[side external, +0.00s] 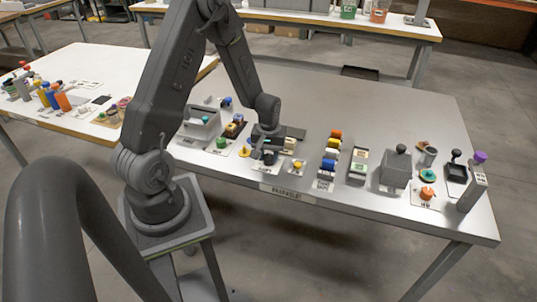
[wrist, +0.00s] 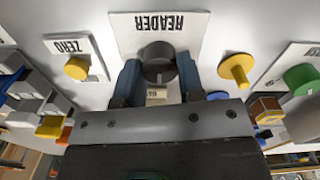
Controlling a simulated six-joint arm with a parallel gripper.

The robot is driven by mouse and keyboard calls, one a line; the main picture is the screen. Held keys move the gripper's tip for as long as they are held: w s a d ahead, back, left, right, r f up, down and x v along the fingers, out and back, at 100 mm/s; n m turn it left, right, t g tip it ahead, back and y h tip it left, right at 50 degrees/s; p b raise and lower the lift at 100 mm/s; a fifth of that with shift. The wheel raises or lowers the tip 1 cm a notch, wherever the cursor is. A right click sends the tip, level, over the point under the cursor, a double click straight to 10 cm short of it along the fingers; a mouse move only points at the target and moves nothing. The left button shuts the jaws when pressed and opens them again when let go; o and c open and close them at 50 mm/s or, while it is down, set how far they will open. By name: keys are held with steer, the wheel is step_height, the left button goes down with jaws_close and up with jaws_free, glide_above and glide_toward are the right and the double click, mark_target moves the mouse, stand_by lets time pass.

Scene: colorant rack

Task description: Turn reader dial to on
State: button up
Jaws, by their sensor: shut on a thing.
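The reader dial (wrist: 157,55) is a dark grey round knob on a white plate marked READER (wrist: 178,22), whose lettering appears upside down in the wrist view. My gripper (wrist: 158,72) has its two blue-grey fingers on either side of the dial and is shut on it. A small pale tag (wrist: 157,93) with tiny lettering shows between the fingers; I cannot read it surely. In the side view my gripper (side external: 266,150) is low over the metal table, and the dial is mostly hidden there. The dial's angle is hard to tell.
A yellow knob (wrist: 76,68) on the ZERO plate and another yellow knob (wrist: 237,68) flank the dial closely. A green knob (wrist: 302,79) is farther right. A row of coloured items (side external: 331,158) and a grey box (side external: 396,172) stand on the metal table (side external: 420,115).

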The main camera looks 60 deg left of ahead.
mark_target(269, 156)
steer(key=m, duration=0.4)
steer(key=shift+m, duration=0.3)
steer(key=shift+d+m, duration=0.1)
steer(key=shift+m, duration=1.9)
steer(key=o, duration=0.9)
steer(key=shift+r, duration=0.15)
step_height(269, 156, up, 14)
steer(key=shift+f, duration=0.2)
